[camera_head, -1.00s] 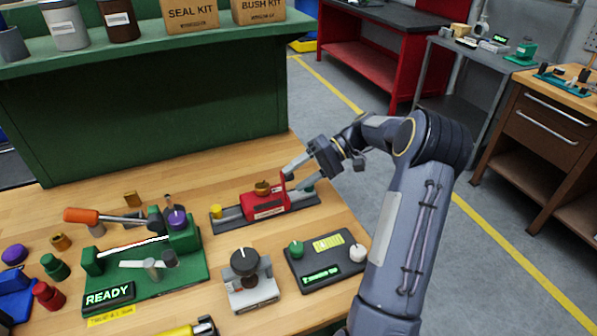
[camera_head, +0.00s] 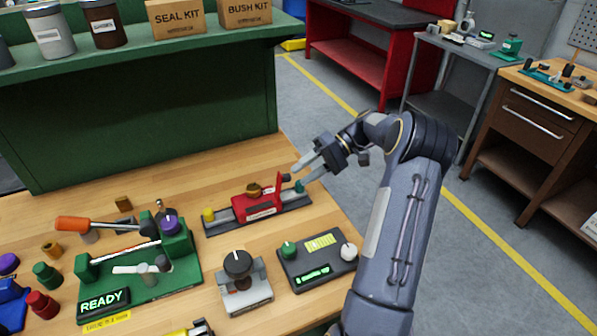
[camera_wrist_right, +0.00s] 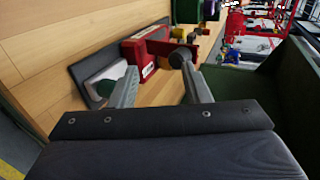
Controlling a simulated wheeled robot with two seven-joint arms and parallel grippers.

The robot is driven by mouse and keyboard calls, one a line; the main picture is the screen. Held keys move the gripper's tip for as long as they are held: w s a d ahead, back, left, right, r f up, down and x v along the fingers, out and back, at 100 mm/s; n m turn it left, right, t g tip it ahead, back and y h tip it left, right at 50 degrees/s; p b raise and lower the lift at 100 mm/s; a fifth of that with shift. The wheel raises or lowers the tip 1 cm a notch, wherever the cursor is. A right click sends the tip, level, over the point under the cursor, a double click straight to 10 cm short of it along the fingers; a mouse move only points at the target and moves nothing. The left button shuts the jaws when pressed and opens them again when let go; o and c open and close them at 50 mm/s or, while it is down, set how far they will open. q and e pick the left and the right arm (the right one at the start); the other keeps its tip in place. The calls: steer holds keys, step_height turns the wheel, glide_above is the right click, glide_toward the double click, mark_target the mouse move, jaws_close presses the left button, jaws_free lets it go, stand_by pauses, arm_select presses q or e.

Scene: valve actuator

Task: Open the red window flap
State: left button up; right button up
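The red window unit (camera_head: 257,205) sits on a dark rail on the wooden bench, with a brass-coloured part on top. Its red flap (camera_head: 279,187) is a thin plate standing upright at the right end; a dark knob (camera_head: 286,177) is on its right side. My right gripper (camera_head: 299,174) is open and empty, just right of the flap. In the right wrist view the gripper (camera_wrist_right: 158,67) has its fingers apart; the dark knob (camera_wrist_right: 178,59) appears by the right fingertip, and contact cannot be told. My left gripper is not in view.
A control box (camera_head: 318,262) with green and white knobs and a dark-knobbed device (camera_head: 240,280) stand in front. A green fixture (camera_head: 140,285) reading READY is at left. A green shelf (camera_head: 150,120) rises behind. Bare bench lies behind the rail.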

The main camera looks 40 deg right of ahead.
steer(key=shift+s+d+r+p, duration=0.1)
steer(key=shift+s+d+p, duration=0.15)
steer(key=shift+d, duration=0.5)
steer(key=shift+s+d+r+p, duration=0.1)
steer(key=shift+s+d+p, duration=0.15)
steer(key=shift+d, duration=0.45)
steer(key=shift+s+d+r+p, duration=0.1)
steer(key=shift+s+d+p, duration=0.15)
steer(key=shift+d, duration=0.5)
steer(key=shift+w, duration=0.1)
steer(key=p+v, duration=0.2)
steer(key=v, duration=0.5)
steer(key=shift+d+r, duration=0.15)
steer(key=shift+d, duration=0.2)
